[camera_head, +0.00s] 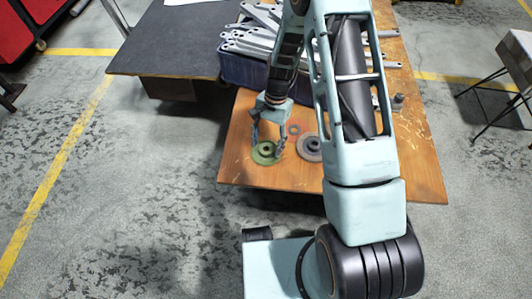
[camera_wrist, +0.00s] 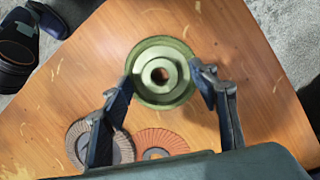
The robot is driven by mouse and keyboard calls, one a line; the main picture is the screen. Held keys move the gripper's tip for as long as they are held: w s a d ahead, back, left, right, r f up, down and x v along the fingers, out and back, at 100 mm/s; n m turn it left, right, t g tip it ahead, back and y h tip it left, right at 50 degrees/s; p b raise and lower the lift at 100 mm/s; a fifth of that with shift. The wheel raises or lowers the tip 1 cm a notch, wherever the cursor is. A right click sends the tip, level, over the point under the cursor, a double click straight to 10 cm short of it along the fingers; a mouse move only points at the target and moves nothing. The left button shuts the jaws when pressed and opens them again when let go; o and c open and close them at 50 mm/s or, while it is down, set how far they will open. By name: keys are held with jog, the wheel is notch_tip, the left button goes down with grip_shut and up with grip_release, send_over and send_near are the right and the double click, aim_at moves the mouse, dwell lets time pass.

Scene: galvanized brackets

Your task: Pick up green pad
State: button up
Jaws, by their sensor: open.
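The green pad (camera_head: 264,153) is a round disc with a raised hub and a centre hole. It lies on the wooden table near its front left edge. In the wrist view the green pad (camera_wrist: 148,88) sits between and slightly beyond my fingertips. My gripper (camera_head: 269,143) is open and points down over the pad. In the wrist view my gripper (camera_wrist: 166,84) has one finger at the pad's left edge and one at its right edge. I cannot tell whether either finger touches it. Part of the pad is hidden by a finger in the head view.
A grey disc (camera_head: 310,148) and a small reddish disc (camera_head: 293,129) lie right of the pad on the wooden table (camera_head: 405,180). A dark bin (camera_head: 238,70) of metal brackets stands behind. A dark-topped table (camera_head: 165,45) adjoins at the back left.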

jog(key=shift+s+f, duration=0.1)
jog(key=shift+f, duration=0.35)
jog(key=c, duration=1.3)
jog(key=shift+r, duration=0.1)
jog(key=shift+r, duration=0.4)
notch_tip(320, 180, up, 2)
jog(key=shift+r+p, duration=0.2)
jog(key=shift+p, duration=0.35)
jog(key=d+r+p, duration=0.1)
jog(key=d+r, duration=0.2)
jog(key=d, duration=0.1)
jog(key=d+r+p, duration=0.1)
jog(key=d+r, duration=0.2)
jog(key=d, duration=0.2)
jog(key=w+d+r+p, duration=0.1)
jog(key=d+r, duration=0.2)
jog(key=d, duration=0.2)
jog(key=shift+r+p, duration=0.4)
